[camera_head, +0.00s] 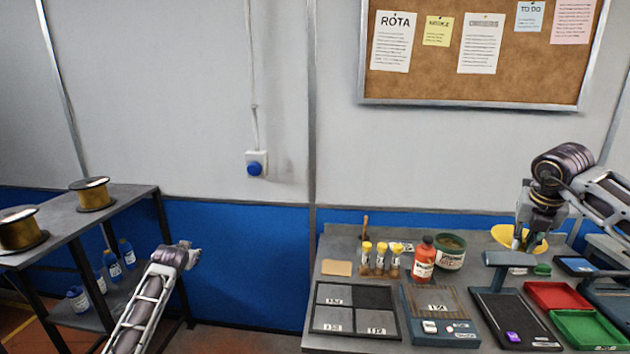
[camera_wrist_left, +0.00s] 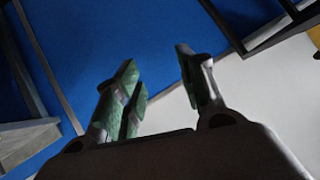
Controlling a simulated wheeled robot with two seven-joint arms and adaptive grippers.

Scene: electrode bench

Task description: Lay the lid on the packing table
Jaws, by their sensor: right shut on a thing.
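A yellow round lid (camera_head: 504,235) is at the right in the head view, over the back right part of the grey bench. My right gripper (camera_head: 522,236) is shut on it, and the fingers cover its middle. The lid appears above the bench top, but its exact height is unclear. My left gripper (camera_head: 188,254) is empty, well left of the bench. In the left wrist view its green-padded fingers (camera_wrist_left: 158,80) are spread apart with nothing between them. I cannot tell which surface is the packing table.
The grey bench (camera_head: 345,248) holds a divided tray (camera_head: 373,284), vials (camera_head: 380,258), a red bottle (camera_head: 425,258), a green jar (camera_head: 450,252), a dark tray (camera_head: 510,312), a red tray (camera_head: 552,294) and a green tray (camera_head: 588,328). A dark shelf with spools (camera_head: 92,193) stands left.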

